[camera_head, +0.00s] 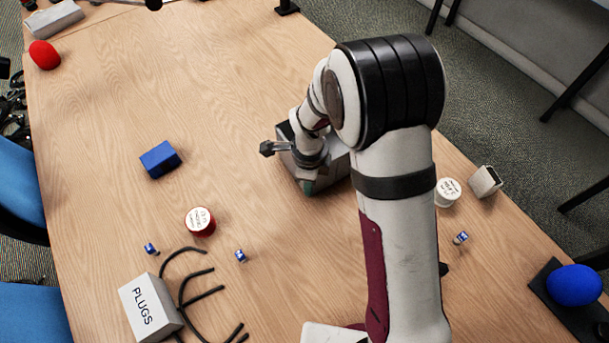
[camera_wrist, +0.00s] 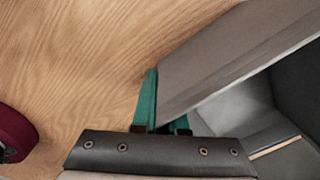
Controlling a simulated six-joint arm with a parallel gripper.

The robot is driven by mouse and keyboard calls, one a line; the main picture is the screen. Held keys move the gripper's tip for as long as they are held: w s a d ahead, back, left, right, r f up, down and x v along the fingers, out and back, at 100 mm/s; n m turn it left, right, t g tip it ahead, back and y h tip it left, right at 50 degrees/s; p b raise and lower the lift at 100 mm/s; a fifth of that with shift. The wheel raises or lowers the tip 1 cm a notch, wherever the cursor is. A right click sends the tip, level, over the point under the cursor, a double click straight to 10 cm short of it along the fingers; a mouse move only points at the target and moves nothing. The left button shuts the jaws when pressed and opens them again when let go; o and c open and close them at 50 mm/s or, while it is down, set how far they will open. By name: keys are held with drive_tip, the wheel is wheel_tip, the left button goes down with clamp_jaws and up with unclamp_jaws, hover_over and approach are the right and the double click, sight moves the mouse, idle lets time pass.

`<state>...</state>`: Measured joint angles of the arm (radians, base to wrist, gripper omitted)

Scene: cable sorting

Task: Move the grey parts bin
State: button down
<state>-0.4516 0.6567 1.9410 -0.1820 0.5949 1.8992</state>
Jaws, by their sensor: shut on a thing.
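The grey parts bin (camera_head: 338,164) stands near the middle of the table, partly hidden behind my arm in the head view. My gripper (camera_head: 308,186) is at its near side, pointing down. In the wrist view, the teal fingers of my gripper (camera_wrist: 166,120) are closed on the rim of one wall of the grey parts bin (camera_wrist: 210,65). One finger is outside the wall, and the other is mostly hidden by it. The bin's open inside shows at the right, with a thin tan strip low down. I cannot tell whether the bin touches the table.
A blue block (camera_head: 160,159), a red tin (camera_head: 200,221), black cables (camera_head: 187,285) and a PLUGS box (camera_head: 150,308) are at left. A white tub (camera_head: 447,192), a small grey box (camera_head: 486,182) and a blue oval (camera_head: 574,285) are at right. The table's upper middle is clear.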

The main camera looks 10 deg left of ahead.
drive_tip(key=c, duration=0.9)
unclamp_jaws()
drive_tip(key=shift+o, duration=0.2)
drive_tip(key=r, duration=1.6)
drive_tip(key=shift+s, duration=0.3)
drive_tip(key=shift+f, duration=0.1)
drive_tip(key=s+d+r+n+y, duration=0.1)
drive_tip(key=s+d+n, duration=0.5)
drive_tip(key=s, duration=0.4)
drive_tip(key=s+d+r+n, duration=0.2)
drive_tip(key=s+d+n, duration=0.4)
drive_tip(key=s, duration=0.5)
drive_tip(key=shift+s+d+g+y, duration=0.15)
drive_tip(key=shift+d+g+y, duration=0.2)
drive_tip(key=shift+d, duration=0.2)
